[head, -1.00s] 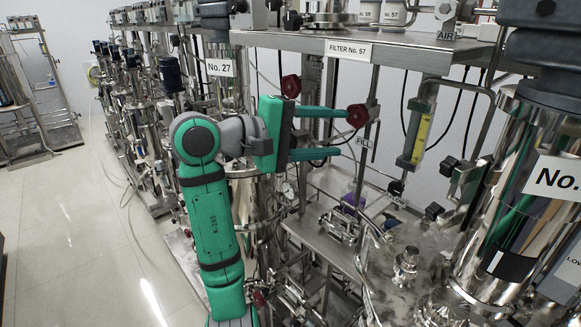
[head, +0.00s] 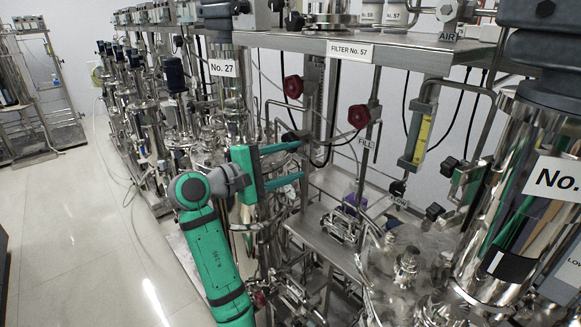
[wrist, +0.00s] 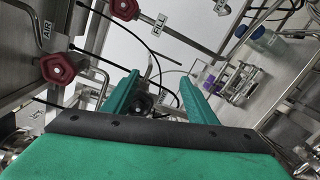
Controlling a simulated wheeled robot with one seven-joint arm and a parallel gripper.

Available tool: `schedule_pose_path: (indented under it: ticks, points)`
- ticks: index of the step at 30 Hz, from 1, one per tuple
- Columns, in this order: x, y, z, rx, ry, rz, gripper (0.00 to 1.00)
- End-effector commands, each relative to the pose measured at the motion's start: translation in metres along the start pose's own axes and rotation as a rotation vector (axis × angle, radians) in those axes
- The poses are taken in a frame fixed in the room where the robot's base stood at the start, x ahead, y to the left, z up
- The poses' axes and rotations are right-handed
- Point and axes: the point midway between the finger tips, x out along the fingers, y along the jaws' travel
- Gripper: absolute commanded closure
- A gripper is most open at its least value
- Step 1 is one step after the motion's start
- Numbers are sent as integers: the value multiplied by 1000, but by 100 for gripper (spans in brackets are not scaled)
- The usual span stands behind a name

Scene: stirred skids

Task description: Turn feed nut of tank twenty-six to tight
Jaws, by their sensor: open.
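My gripper (head: 301,162) is open, with nothing between its two green fingers in the head view. It is in front of the tank labelled No. 27 (head: 223,68), its fingers pointing right. In the wrist view, my gripper (wrist: 158,80) has a dark round fitting (wrist: 141,103) showing between its fingers, beyond them; I cannot tell whether they touch. A large shiny tank (head: 515,215) stands at the right; its label reads "No." and the number is cut off. I cannot make out which part is the feed nut of tank twenty-six.
Red knobs (head: 359,116) hang below the metal shelf (head: 440,50) marked FILTER No. 57. A flow gauge (head: 420,132) is on the back wall side. Pipes and clamps crowd the metal skid below my gripper. The pale floor (head: 80,230) at the left is clear.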

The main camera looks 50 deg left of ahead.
Motion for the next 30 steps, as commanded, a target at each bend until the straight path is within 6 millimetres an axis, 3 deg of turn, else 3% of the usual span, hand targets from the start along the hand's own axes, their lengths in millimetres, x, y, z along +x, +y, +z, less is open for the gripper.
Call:
schedule_pose_path:
  ticks: [9, 30]
  points:
    - [-4, -14, -19, -32, 31, 7, 48]
    - [-4, -14, -20, -32, 31, 8, 48]
